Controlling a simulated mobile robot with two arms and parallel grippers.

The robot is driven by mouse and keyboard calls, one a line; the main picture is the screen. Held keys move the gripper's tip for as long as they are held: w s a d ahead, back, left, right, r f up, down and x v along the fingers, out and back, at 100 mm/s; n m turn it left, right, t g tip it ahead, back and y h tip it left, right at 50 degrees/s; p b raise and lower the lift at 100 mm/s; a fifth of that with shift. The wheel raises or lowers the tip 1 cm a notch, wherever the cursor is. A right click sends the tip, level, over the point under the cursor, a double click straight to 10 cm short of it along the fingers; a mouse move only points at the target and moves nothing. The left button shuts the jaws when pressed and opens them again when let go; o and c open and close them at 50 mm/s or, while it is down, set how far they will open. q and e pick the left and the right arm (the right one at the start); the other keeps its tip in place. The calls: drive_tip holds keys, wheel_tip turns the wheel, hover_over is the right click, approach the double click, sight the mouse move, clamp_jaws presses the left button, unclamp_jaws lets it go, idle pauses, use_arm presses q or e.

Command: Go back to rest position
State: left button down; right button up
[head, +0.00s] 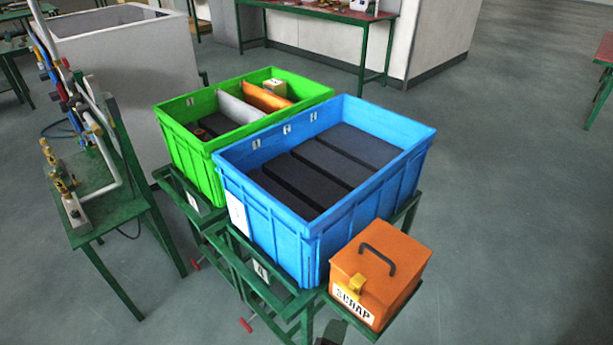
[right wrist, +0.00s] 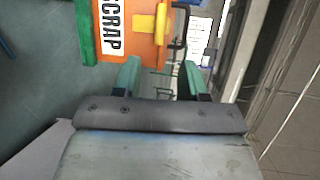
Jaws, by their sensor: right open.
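My right gripper (right wrist: 158,78) shows in the right wrist view with its two green fingers spread apart and nothing between them. The orange scrap box (right wrist: 128,32) is beyond the fingers, towards the upper left, apart from them. In the head view, a dark piece at the bottom edge, just below the scrap box (head: 379,272), seems to be the tip of my right gripper (head: 334,332); the rest is cut off. My left gripper is in neither view.
A blue crate (head: 270,232) with dark blocks and a green crate (head: 188,150) with mixed parts stand on green metal stands. A green table (head: 105,200) with pipes and fittings is at the left. The floor (head: 510,200) at the right is clear.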

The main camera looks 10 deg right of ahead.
drive_tip(key=s+f+n+g+y, duration=0.1)
drive_tip(key=s+f+n+y, duration=0.15)
drive_tip(key=f+n, duration=0.55)
drive_tip(key=s+f+n+g+y, duration=0.15)
drive_tip(key=f+n+y, duration=0.3)
drive_tip(key=f, duration=0.55)
drive_tip(key=s+f+n+y, duration=0.3)
drive_tip(key=f+n, duration=0.5)
drive_tip(key=f, duration=0.1)
drive_tip(key=s+d+f+n+g, duration=0.2)
drive_tip(key=s+d+f+g, duration=0.1)
drive_tip(key=s, duration=0.4)
drive_tip(key=s+d+f+n+g+h, duration=0.1)
drive_tip(key=s+d+f+n+g, duration=0.1)
drive_tip(key=s+d+f+g, duration=0.2)
drive_tip(key=s+d+f+n+g+h, duration=0.1)
drive_tip(key=s+d+f+n+g, duration=0.1)
drive_tip(key=s+d+f, duration=0.5)
drive_tip(key=s+g, duration=0.1)
drive_tip(key=s, duration=0.2)
drive_tip(key=shift+d+n, duration=0.35)
drive_tip(key=shift+s, duration=0.1)
